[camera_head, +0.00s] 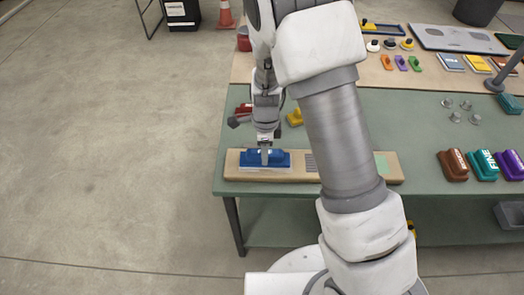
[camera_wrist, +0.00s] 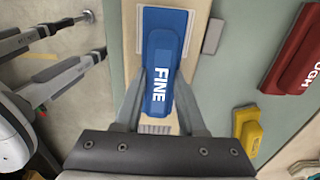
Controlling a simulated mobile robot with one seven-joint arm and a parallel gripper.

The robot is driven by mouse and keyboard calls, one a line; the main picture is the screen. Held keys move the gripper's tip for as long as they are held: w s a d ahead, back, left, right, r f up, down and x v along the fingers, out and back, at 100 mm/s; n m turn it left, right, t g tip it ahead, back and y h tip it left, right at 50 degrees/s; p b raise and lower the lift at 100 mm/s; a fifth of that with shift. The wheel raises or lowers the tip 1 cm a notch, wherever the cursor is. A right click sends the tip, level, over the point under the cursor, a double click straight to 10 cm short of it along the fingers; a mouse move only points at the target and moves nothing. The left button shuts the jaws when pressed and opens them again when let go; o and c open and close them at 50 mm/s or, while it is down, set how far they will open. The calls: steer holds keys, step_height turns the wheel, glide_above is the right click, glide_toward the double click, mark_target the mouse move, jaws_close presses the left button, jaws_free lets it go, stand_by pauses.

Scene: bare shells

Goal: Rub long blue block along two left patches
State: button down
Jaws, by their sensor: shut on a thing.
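The long blue block (camera_head: 276,157), lettered "FINE", lies flat along a wooden board (camera_head: 231,166) at the table's front edge. My gripper (camera_head: 264,154) points down and is shut on the block, with one finger on each long side in the wrist view (camera_wrist: 161,76). A pale patch (camera_wrist: 189,47) shows around the block's far end in the wrist view. A grey striped patch (camera_head: 311,162) lies to the right of the block in the head view; it also shows past the block's near end in the wrist view (camera_wrist: 157,129). A green patch (camera_head: 382,164) is further right. My arm hides the board between them.
A red block (camera_wrist: 300,50) and a yellow block (camera_wrist: 248,133) lie on the green table (camera_head: 430,130) beyond the board. Brown (camera_head: 453,165), teal (camera_head: 483,165) and purple (camera_head: 511,165) blocks stand at right. A small grey piece (camera_wrist: 213,36) sits beside the board.

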steer(key=shift+d, duration=0.9)
steer(key=shift+a+p, duration=0.4)
steer(key=shift+a, duration=1.15)
steer(key=shift+d, duration=1.6)
steer(key=shift+a+p, duration=0.3)
steer(key=shift+a, duration=1.3)
steer(key=shift+d, duration=1.55)
steer(key=shift+a+p, duration=0.35)
steer(key=shift+a, duration=1.2)
steer(key=shift+d, duration=0.85)
